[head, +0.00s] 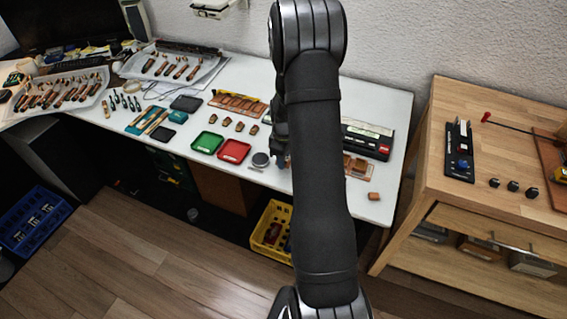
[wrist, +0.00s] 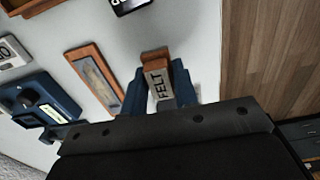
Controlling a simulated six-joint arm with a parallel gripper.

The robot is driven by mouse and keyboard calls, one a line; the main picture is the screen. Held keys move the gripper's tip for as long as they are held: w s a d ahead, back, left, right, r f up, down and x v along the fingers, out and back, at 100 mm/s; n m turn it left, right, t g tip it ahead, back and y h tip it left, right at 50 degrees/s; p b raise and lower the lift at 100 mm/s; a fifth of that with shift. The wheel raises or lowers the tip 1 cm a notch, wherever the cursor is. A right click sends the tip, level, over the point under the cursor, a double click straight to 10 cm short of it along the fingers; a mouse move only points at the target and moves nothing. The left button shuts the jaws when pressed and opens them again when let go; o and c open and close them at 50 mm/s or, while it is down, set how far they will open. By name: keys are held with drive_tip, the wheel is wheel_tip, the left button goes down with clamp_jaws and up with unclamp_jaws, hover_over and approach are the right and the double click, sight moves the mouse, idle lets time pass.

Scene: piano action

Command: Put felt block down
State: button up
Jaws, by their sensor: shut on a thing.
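The felt block (wrist: 157,78) is a small wooden-brown block with a grey face lettered "FELT". In the wrist view it sits between the blue fingers of my gripper (wrist: 158,92), which are shut on it. The white tabletop shows around it, but I cannot tell whether the block touches it. In the head view my gripper (head: 281,148) shows only partly at the left side of my arm, over the white table (head: 225,172). The block is not visible there, hidden by my arm or gripper.
In the wrist view a wooden-framed plate (wrist: 94,76) lies left of the block, with a blue device (wrist: 38,103) farther left. The table edge is to the right.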

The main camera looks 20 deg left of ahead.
wheel_tip(320, 180, down, 2)
drive_tip(key=shift+f, duration=0.25)
drive_tip(key=shift+f, duration=0.35)
drive_tip(key=shift+s+d+f, duration=0.1)
drive_tip(key=shift+s+f, duration=0.05)
drive_tip(key=shift+f, duration=0.1)
drive_tip(key=o, duration=0.9)
drive_tip(key=shift+f, duration=0.1)
drive_tip(key=shift+o, duration=0.2)
drive_tip(key=shift+s, duration=0.1)
drive_tip(key=r, duration=1.3)
drive_tip(key=shift+w+r, duration=0.25)
